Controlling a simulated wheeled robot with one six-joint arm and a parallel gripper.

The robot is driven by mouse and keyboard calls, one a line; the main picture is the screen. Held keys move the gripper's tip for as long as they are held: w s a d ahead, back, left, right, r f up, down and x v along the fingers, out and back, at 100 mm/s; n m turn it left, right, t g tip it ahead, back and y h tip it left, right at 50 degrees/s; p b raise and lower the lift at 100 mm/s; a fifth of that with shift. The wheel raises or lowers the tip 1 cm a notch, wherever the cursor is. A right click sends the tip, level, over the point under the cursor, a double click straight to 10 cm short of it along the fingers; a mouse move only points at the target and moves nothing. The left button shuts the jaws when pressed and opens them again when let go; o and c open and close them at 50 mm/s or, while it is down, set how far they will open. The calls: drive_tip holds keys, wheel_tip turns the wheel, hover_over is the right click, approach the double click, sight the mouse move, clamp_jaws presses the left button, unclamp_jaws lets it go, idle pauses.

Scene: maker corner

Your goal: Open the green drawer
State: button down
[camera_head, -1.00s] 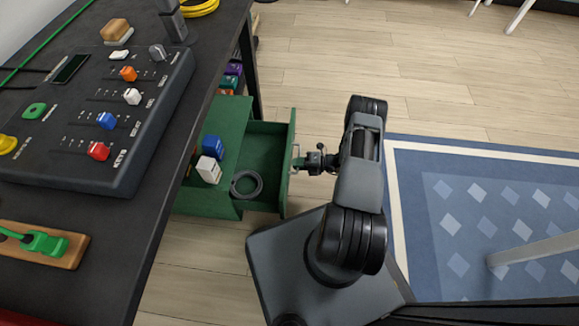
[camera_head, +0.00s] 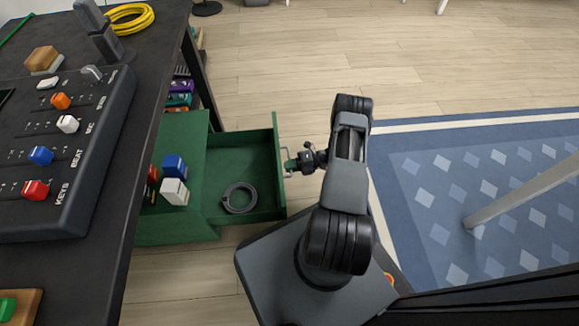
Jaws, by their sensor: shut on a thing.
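The green drawer (camera_head: 246,150) stands pulled out from its green cabinet (camera_head: 180,135) beside the dark desk. A grey coiled cable (camera_head: 240,198) lies inside the drawer. My gripper (camera_head: 291,165) is at the drawer's front panel, shut on the metal handle (camera_head: 288,154). The fingertips are small and partly hidden against the handle.
A blue block (camera_head: 174,165) and a white block (camera_head: 174,191) stand on the cabinet top. The dark desk (camera_head: 100,260) with a slider console (camera_head: 75,190) is at left. A blue patterned rug (camera_head: 415,215) and a pale leg (camera_head: 525,193) are at right.

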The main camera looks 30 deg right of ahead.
drive_tip(key=c, duration=1.2)
unclamp_jaws()
drive_tip(key=p+v, duration=0.2)
drive_tip(key=v, duration=1.2)
drive_tip(key=shift+f+p, duration=0.1)
drive_tip(key=shift+p, duration=0.2)
drive_tip(key=shift+a, duration=0.1)
